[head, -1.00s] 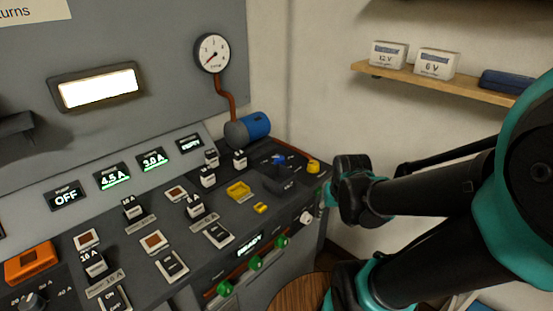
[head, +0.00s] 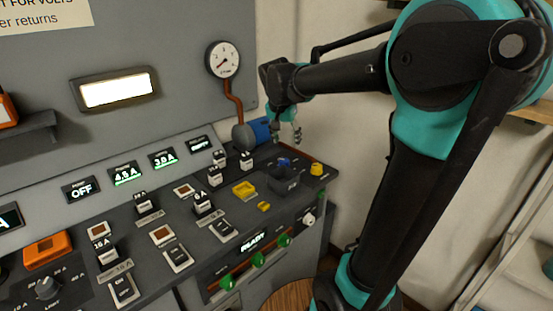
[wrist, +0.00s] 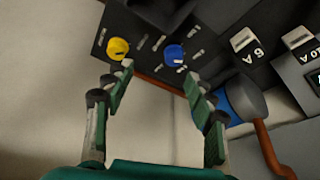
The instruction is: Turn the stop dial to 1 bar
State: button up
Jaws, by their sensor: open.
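A blue dial (head: 284,162) with pale marks around it sits at the far right of the sloped console, beside a yellow knob (head: 317,169). No readable label shows which is the stop dial. In the wrist view the blue dial (wrist: 175,54) and the yellow knob (wrist: 118,48) lie beyond the fingertips. My gripper (head: 289,133) is open and empty, above the console near the blue dial and apart from it. In the wrist view my gripper (wrist: 157,76) has its fingers spread, pointing at the panel. The dial's setting is too small to read.
A round gauge (head: 222,60) hangs on the grey wall panel, with a red-brown pipe (head: 235,97) down to a blue cylinder (head: 261,129) close to my gripper. A dark open box (head: 283,181) and several raised switches stand nearby. The floor right of the console is mostly clear.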

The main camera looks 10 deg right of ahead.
notch_tip(320, 180, up, 3)
jog(key=w+a, duration=0.3)
send_near(284, 160)
jog(key=shift+m, duration=0.4)
jog(key=x, duration=0.8)
jog(key=shift+w+f, duration=0.1)
jog(key=shift+f, duration=0.3)
jog(key=shift+c, duration=0.2)
jog(key=c, duration=1.1)
